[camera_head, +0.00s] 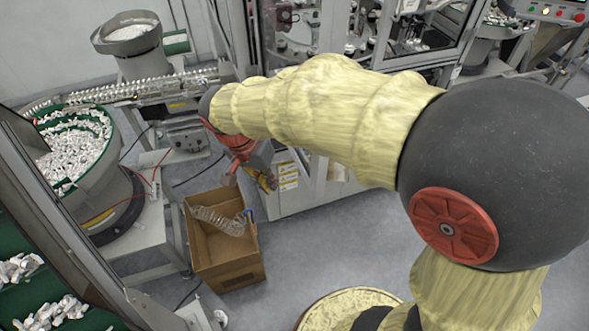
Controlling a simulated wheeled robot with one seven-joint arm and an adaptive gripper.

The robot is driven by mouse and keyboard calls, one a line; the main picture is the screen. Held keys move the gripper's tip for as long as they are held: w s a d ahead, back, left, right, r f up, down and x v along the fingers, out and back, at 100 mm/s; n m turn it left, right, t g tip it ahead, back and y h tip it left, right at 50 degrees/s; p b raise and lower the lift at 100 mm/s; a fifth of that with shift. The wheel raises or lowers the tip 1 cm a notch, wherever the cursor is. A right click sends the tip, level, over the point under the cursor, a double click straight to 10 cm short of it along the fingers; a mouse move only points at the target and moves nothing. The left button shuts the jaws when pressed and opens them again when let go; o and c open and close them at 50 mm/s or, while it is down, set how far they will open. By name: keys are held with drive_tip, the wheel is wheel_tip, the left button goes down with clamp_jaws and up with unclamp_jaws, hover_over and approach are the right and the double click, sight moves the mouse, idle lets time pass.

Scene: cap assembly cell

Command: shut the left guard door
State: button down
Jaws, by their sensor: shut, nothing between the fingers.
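The glazed guard enclosure of the machine (455,55) stands at the top centre and right, partly hidden behind my arm. Its left part shows grey upright posts (268,35); I cannot tell for certain which panel is the left guard door or how far open it stands. My arm reaches from the right across to the machine's left front. My gripper (258,178) hangs at the arm's end by the cabinet front, beyond the cardboard box. It is small and partly hidden by the wrist; it looks shut and empty. I see no clear contact with a door.
An open cardboard box (230,272) with a clear coiled hose stands on the floor. A bowl feeder (105,195) full of white caps is at left, with a hopper (128,35) behind. A dark frame (75,225) crosses the left foreground. Grey floor (310,235) is clear at centre.

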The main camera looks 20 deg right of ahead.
drive_tip(key=w+d+f+m+h+p, duration=0.1)
drive_tip(key=w+d+f+m+p, duration=0.2)
drive_tip(key=d+f+m, duration=0.4)
drive_tip(key=shift+w+d+f+m, duration=0.4)
drive_tip(key=shift+w+d+m, duration=0.05)
drive_tip(key=shift+m, duration=0.75)
drive_tip(key=shift+d, duration=0.15)
